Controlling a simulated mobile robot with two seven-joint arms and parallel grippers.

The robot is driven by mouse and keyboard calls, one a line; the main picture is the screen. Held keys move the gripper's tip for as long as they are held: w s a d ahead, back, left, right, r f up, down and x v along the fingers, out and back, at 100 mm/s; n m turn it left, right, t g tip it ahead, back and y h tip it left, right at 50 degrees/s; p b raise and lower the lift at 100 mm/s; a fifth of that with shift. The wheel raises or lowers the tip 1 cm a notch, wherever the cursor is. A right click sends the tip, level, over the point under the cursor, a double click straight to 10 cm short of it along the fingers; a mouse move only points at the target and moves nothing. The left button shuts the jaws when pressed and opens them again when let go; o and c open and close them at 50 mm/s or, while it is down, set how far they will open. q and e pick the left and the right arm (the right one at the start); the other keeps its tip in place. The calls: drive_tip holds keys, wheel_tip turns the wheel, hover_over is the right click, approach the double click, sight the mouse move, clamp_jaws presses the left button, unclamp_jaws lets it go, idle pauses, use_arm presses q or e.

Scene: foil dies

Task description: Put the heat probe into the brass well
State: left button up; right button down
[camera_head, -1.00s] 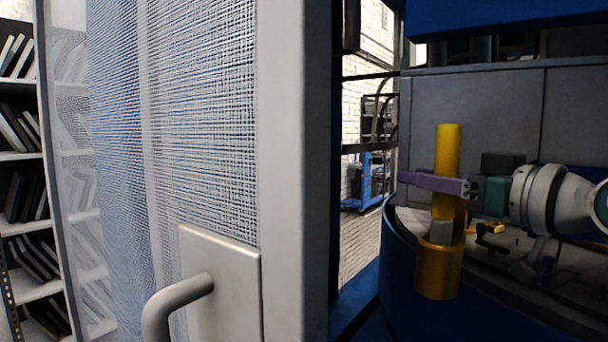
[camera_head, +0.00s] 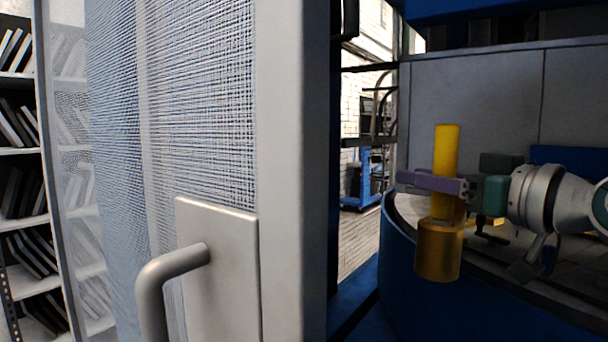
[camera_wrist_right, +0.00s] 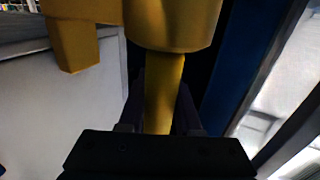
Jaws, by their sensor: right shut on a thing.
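The heat probe (camera_head: 446,151) is a yellow upright rod in the head view. My right gripper (camera_head: 433,183) has purple fingers and is shut on the rod at mid-length. The brass well (camera_head: 439,252) is a gold cup directly below, in line with the rod. The rod's lower end is hidden at the well's rim and appears to be inside its mouth; the depth cannot be told. In the right wrist view the rod (camera_wrist_right: 163,95) runs between dark fingers up to the wide well (camera_wrist_right: 172,25). My left gripper is not in view.
A pale door frame with a mesh panel and a bent handle (camera_head: 172,275) fills the left and middle. A blue round-edged housing (camera_head: 400,260) stands below and behind the well. A yellow block (camera_wrist_right: 75,45) is beside the well in the right wrist view.

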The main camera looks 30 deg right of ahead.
drive_tip(key=shift+f, duration=0.15)
drive_tip(key=c, duration=0.5)
unclamp_jaws()
drive_tip(key=shift+s, duration=0.6)
drive_tip(key=s+b, duration=0.1)
drive_tip(key=s, duration=0.2)
drive_tip(key=s+b, duration=0.1)
drive_tip(key=s, duration=0.1)
drive_tip(key=s+b, duration=0.1)
drive_tip(key=s, duration=0.2)
drive_tip(key=shift+s+d, duration=0.35)
drive_tip(key=shift+d, duration=0.05)
